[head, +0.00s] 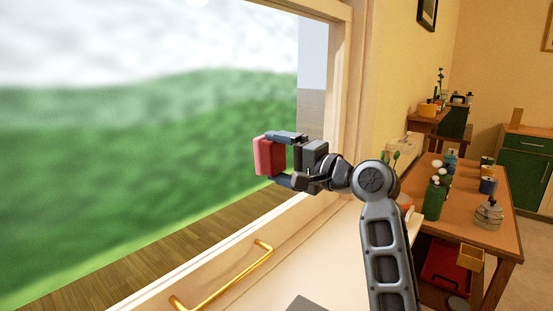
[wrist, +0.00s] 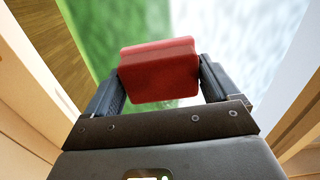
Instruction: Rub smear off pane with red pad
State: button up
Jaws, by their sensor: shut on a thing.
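My gripper (head: 286,158) is shut on the red pad (head: 263,156), with a finger on each side of it. In the wrist view the pad (wrist: 160,72) sits between the two fingers of my gripper (wrist: 158,85). The pad is held up in front of the window pane (head: 150,130), near its right part. I cannot tell whether the pad touches the pane. The pane also fills the back of the wrist view (wrist: 240,35). I cannot make out a distinct smear; the view through the glass is blurred green and white.
A pale wooden frame (head: 343,95) borders the pane on the right. A brass handle (head: 225,278) stands out below the pane, left of my arm. A wooden table (head: 478,205) with several bottles and jars stands at the right. A green cabinet (head: 527,165) is behind it.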

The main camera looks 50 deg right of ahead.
jog(key=d+p, duration=0.1)
jog(key=d, duration=0.9)
jog(key=shift+w, duration=0.25)
dwell(0.5)
jog(key=shift+a, duration=0.15)
jog(key=shift+s+a+p, duration=0.15)
jog(key=shift+a+p, duration=0.65)
jog(key=shift+a, duration=1)
jog(key=shift+s+a+p, duration=0.1)
jog(key=shift+a+p, duration=0.65)
jog(key=shift+a, duration=2.85)
jog(key=shift+d, duration=0.1)
